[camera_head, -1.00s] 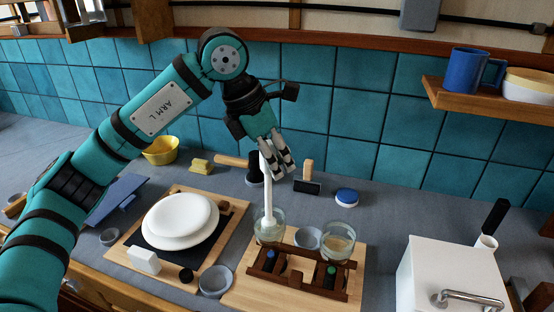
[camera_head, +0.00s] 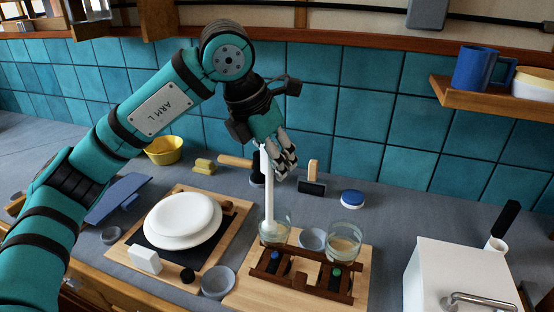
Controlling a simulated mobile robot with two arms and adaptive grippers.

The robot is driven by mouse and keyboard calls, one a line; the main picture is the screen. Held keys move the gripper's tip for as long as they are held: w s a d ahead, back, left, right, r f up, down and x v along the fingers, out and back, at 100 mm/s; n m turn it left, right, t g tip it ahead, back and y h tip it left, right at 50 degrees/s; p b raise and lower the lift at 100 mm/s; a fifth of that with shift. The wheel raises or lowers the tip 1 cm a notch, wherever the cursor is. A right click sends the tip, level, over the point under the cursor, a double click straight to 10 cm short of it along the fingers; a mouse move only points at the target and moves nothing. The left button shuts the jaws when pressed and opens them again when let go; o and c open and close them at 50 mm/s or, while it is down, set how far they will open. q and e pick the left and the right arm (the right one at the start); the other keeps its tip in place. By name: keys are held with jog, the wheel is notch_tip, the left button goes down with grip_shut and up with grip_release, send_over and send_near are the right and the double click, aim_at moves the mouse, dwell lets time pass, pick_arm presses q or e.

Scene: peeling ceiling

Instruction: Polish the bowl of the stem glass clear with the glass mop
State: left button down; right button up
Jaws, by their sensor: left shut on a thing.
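My left gripper (camera_head: 282,158) is shut on the glass mop (camera_head: 268,190), a white upright stick, near its top end. The mop's lower end is inside the left one of two clear glasses (camera_head: 278,238). Whether it touches the wall or bottom of the glass I cannot tell. That glass stands at a dark wooden rack (camera_head: 310,280). The second glass (camera_head: 346,240), right of it, looks cloudy or part filled. Stems are hidden behind the rack, so I cannot tell which is the stem glass. My right gripper is not in view.
The rack is on a light wooden board (camera_head: 245,292). White plates (camera_head: 183,220) lie on another board to the left. Several small cups, brushes and a blue-lidded tin (camera_head: 352,198) surround them. A white box (camera_head: 465,275) stands at the right, below a shelf (camera_head: 490,98).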

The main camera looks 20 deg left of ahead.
pick_arm(q)
jog(key=m, duration=0.1)
jog(key=m+g+h, duration=0.1)
jog(key=m, duration=0.1)
jog(key=shift+s+d+m, duration=0.15)
jog(key=shift+s+m, duration=0.15)
jog(key=shift+s, duration=0.05)
jog(key=shift+s+d+f+n+b, duration=0.2)
jog(key=shift+d+n+b, duration=0.1)
jog(key=shift+n, duration=0.5)
jog(key=n, duration=0.1)
jog(key=n+t+y, duration=0.1)
jog(key=shift+s+d+r+n+b, duration=0.2)
jog(key=shift+s+d+n+b, duration=0.05)
jog(key=shift+d+n+b, duration=0.05)
